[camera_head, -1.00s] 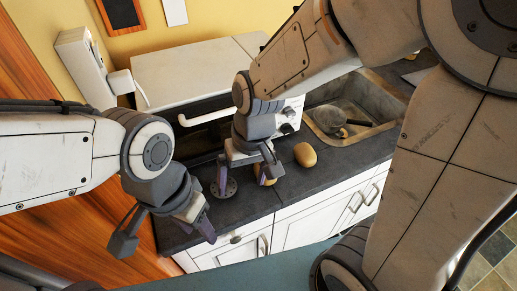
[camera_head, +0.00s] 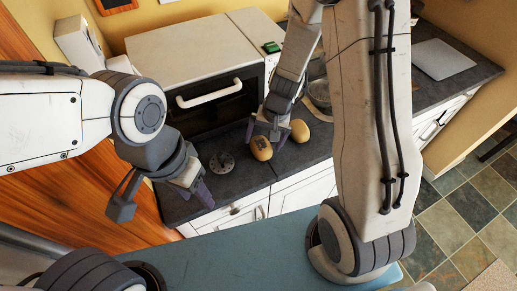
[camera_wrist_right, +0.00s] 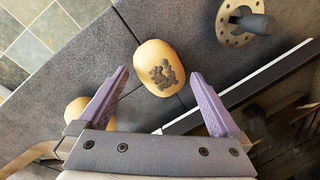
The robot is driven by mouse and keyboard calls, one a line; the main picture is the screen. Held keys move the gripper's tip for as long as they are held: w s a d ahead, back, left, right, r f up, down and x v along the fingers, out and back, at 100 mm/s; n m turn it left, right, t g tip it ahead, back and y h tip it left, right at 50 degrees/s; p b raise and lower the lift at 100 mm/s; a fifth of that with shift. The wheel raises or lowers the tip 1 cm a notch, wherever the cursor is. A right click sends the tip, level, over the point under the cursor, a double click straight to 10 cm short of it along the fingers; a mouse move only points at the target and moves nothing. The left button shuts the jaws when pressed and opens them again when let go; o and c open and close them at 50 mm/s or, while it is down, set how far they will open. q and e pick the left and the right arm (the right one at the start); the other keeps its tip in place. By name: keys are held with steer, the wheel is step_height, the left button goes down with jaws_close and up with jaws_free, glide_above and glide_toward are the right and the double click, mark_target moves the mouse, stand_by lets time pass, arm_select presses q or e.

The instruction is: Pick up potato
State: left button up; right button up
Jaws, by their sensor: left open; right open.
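Two tan potatoes sit on the dark worktop. The spotted potato (camera_head: 261,149) has a dark patch and shows in the right wrist view (camera_wrist_right: 152,52) between and just ahead of the fingertips. The plain potato (camera_head: 299,131) lies to its right; in the wrist view it is partly hidden (camera_wrist_right: 75,108) behind a finger. My right gripper (camera_head: 267,136) is open and empty, just over the spotted potato; whether its fingers touch it I cannot tell. My left gripper (camera_head: 163,203) is open and empty, left of the potatoes near the worktop's left end.
A grey disc (camera_head: 222,162) with a post stands left of the spotted potato. Behind is a white oven (camera_head: 195,60) with a protruding handle (camera_head: 209,93). A sink (camera_head: 318,95) lies to the right, partly hidden by my right arm. White cabinets (camera_head: 300,190) run below the worktop.

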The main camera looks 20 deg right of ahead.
steer(key=shift+w+a+f+b, duration=0.1)
steer(key=shift+f+b, duration=0.05)
steer(key=shift+f, duration=0.5)
steer(key=shift+a+f+b, duration=0.1)
steer(key=shift+f+b, duration=0.05)
steer(key=shift+f, duration=0.45)
steer(key=c, duration=1.4)
steer(key=shift+r, duration=0.1)
